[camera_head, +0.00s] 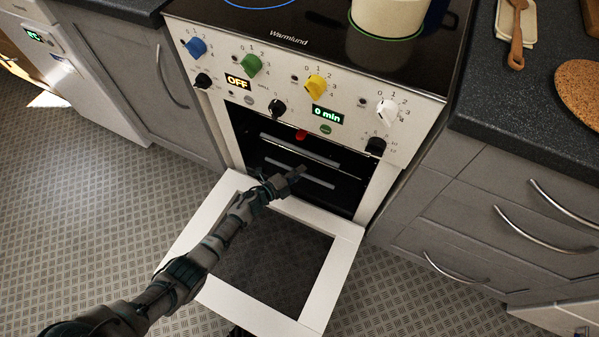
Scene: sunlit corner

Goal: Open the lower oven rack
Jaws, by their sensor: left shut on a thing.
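The white oven (215,97) has its door (340,275) folded down and open. Inside the dark cavity are two rack front bars. The upper rack (325,159) sits above the lower rack (320,183). Both look pushed in. My left arm reaches over the open door from the lower left. My left gripper (296,172) is at the lower rack's front bar, near its middle, and is shut on it. The gripper hides part of that bar.
Knobs and displays line the panel above the cavity. A pot (385,18) stands on the hob. Cabinets flank the oven, with a drawer unit (480,215) on the right. The patterned floor (110,220) is clear left of the door.

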